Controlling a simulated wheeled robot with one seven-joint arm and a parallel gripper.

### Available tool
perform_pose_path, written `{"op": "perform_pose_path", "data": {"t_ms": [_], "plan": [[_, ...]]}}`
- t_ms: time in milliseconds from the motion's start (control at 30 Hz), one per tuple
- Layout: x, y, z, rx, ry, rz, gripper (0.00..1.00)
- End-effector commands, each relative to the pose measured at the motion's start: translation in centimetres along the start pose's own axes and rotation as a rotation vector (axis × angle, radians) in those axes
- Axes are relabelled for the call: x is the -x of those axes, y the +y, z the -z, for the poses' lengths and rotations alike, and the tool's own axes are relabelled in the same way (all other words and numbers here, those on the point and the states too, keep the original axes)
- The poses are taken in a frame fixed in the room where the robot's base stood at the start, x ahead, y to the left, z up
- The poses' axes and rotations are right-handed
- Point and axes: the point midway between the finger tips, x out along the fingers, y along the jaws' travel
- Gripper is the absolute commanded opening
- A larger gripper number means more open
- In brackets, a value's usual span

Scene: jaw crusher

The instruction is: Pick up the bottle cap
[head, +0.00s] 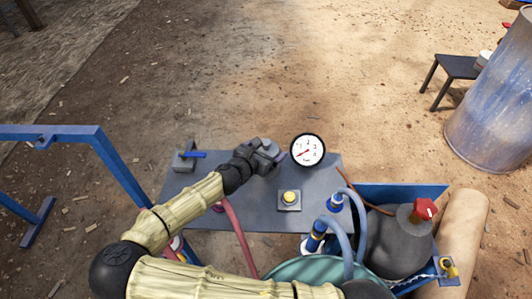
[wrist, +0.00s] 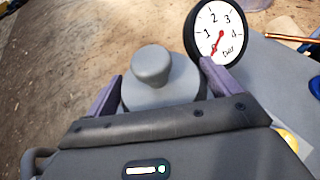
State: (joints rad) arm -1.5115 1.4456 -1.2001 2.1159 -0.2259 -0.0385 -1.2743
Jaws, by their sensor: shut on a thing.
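The bottle cap (wrist: 158,68) appears to be the grey round piece with a wide body and a knob on top. In the wrist view it sits between the two purple fingers of my gripper (wrist: 160,86), which are shut on its sides. In the head view my gripper (head: 268,157) is over the back of the grey table, left of the gauge. The cap shows there only as a small grey shape (head: 266,144), partly hidden by the gripper. I cannot tell whether it still touches the table.
A round gauge (head: 308,149) stands close right of my gripper. The grey table (head: 180,209) also bears a blue-handled valve (head: 186,156) and a yellow button (head: 289,197). Hoses (head: 345,232) and a grey gas bottle (head: 403,252) with a red knob crowd the right front. Bare ground lies behind.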

Motion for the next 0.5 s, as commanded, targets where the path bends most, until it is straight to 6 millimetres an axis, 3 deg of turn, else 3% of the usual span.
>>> {"op": "perform_pose_path", "data": {"t_ms": [167,500], "plan": [[0.6,0.0,-1.4,-0.004,-0.001,-0.001,0.56],[3.0,0.0,-7.3,-0.004,0.001,-0.002,0.56]]}}
